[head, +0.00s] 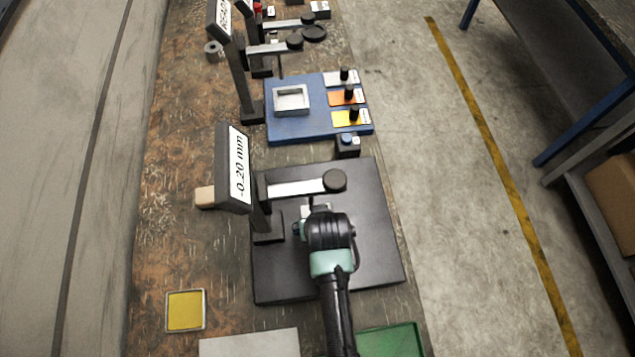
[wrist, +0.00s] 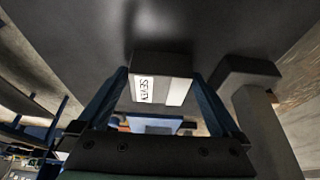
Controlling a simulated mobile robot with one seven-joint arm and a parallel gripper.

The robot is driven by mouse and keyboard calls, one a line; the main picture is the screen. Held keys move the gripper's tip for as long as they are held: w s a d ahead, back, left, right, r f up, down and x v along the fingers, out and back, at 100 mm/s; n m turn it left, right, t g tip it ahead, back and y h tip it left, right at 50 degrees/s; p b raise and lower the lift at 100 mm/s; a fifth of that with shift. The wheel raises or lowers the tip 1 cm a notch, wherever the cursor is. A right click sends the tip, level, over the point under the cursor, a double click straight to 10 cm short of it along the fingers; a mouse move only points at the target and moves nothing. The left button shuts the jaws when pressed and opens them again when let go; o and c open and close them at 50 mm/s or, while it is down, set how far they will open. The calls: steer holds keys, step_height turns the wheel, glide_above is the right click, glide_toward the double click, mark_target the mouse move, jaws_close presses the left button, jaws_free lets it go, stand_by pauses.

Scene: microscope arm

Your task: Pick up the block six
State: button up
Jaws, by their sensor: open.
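In the wrist view, a small block (wrist: 172,88) with a dark part and a pale face carries a white label reading SEVEN. It is against the black base plate (wrist: 90,30) and lies between the two blue fingers of my gripper (wrist: 160,77), which are open around it. I cannot tell whether either finger touches it. I see no label reading SIX. In the head view, my gripper is mostly hidden under my wrist, over the black base plate (head: 278,278), below the arm of the gauge stand. Only a pale bit of the block (head: 307,210) shows there.
The gauge stand's display (head: 236,168) reads -0.20 mm, and its horizontal arm (head: 295,187) is close above my gripper. A blue board (head: 290,128) with coloured plates is beyond. A yellow tray (head: 185,311) and a green tray (head: 392,341) are near the front.

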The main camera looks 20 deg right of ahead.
jaws_close()
steer(key=shift+w+r, duration=0.15)
steer(key=shift+w, duration=0.05)
stand_by(0.4)
